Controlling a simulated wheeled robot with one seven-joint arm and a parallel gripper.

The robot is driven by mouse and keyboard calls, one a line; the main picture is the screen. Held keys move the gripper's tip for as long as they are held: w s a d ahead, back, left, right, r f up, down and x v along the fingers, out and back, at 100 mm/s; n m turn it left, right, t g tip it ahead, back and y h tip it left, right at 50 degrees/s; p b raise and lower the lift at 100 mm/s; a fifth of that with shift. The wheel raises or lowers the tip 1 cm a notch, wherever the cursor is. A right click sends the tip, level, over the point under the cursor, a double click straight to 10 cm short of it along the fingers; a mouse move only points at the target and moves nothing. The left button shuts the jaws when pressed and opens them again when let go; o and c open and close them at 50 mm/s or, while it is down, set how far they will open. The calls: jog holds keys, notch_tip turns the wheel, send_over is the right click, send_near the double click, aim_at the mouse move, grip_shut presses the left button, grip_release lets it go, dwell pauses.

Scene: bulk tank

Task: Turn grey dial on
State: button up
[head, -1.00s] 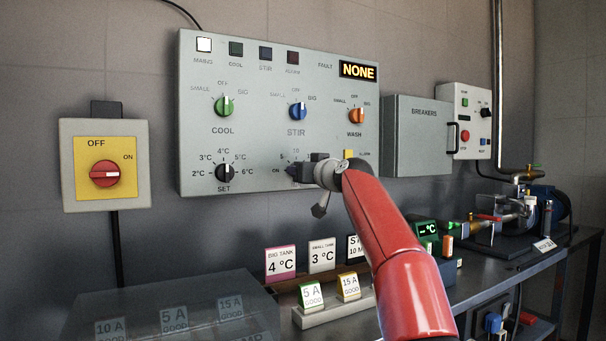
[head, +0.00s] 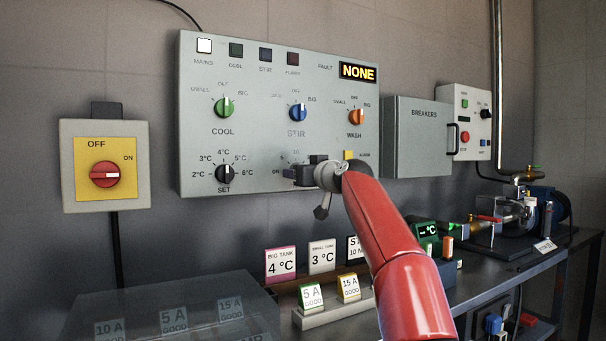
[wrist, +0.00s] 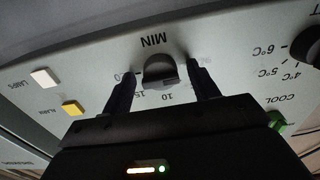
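The grey dial (wrist: 160,70) is on the lower right of the control panel, below the STIR and WASH knobs. In the wrist view, which is upside down, it is a dark grey knob beside the word MIN, with 10 and 15 near it. My gripper (wrist: 161,74) is open, with one finger on each side of the dial. A gap shows between the right finger and the dial; I cannot tell whether the left finger touches it.
The control panel (head: 262,135) also carries the green COOL knob (head: 224,107), blue STIR knob (head: 298,112), orange WASH knob (head: 356,117) and black SET knob (head: 225,173). A yellow alarm button (wrist: 73,108) is near my gripper. Label stands and a bench are below.

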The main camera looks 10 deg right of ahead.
jog(key=b+v, duration=0.4)
jog(key=v, duration=0.4)
jog(key=shift+b, duration=0.35)
jog(key=shift+w, duration=0.1)
